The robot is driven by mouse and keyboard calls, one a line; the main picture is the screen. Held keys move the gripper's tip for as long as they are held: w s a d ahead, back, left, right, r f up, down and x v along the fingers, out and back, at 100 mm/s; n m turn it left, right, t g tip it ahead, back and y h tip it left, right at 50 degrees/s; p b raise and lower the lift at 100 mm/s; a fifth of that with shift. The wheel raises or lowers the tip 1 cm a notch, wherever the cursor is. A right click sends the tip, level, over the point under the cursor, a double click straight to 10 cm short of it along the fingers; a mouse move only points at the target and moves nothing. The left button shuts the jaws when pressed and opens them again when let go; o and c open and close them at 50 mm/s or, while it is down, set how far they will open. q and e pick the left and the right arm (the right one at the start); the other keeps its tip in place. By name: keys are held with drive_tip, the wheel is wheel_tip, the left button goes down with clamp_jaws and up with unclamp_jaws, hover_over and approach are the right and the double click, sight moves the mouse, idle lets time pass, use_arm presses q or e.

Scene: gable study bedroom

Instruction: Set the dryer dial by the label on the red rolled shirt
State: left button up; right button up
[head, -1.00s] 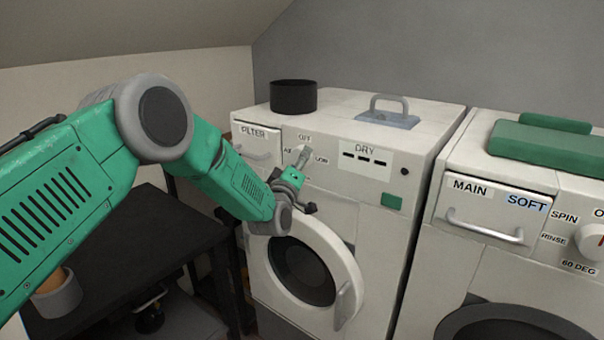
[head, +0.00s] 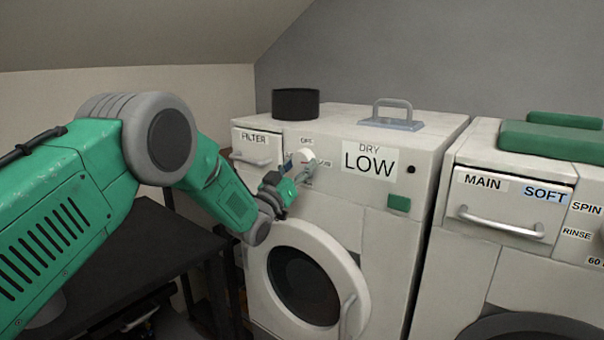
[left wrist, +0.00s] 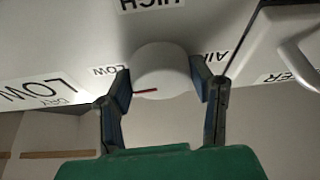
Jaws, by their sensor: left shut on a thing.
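The white dryer (head: 380,240) stands in the middle of the head view, its round door shut. Its display (head: 370,161) reads DRY LOW. The white dial (head: 303,154) sits left of the display. My left gripper (head: 305,168) is at the dial. In the left wrist view, the left gripper (left wrist: 162,85) has one finger on each side of the dial (left wrist: 162,68) and is shut on it. The dial's red mark (left wrist: 146,91) points towards the LOW label (left wrist: 107,70). The red rolled shirt and my right gripper are not in view.
A black round container (head: 295,103) and a grey handled plate (head: 392,120) are on top of the dryer. A washer (head: 480,262) with a green folded cloth (head: 553,142) stands at right. A dark table (head: 130,262) is at lower left.

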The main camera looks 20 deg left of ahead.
use_arm(q)
drive_tip(key=shift+m+h+b, duration=0.3)
drive_tip(key=shift+m+h, duration=0.2)
drive_tip(key=shift+m, duration=0.4)
drive_tip(key=o, duration=1.2)
drive_tip(key=shift+c, duration=0.2)
drive_tip(key=shift+a, duration=0.1)
drive_tip(key=v, duration=1.2)
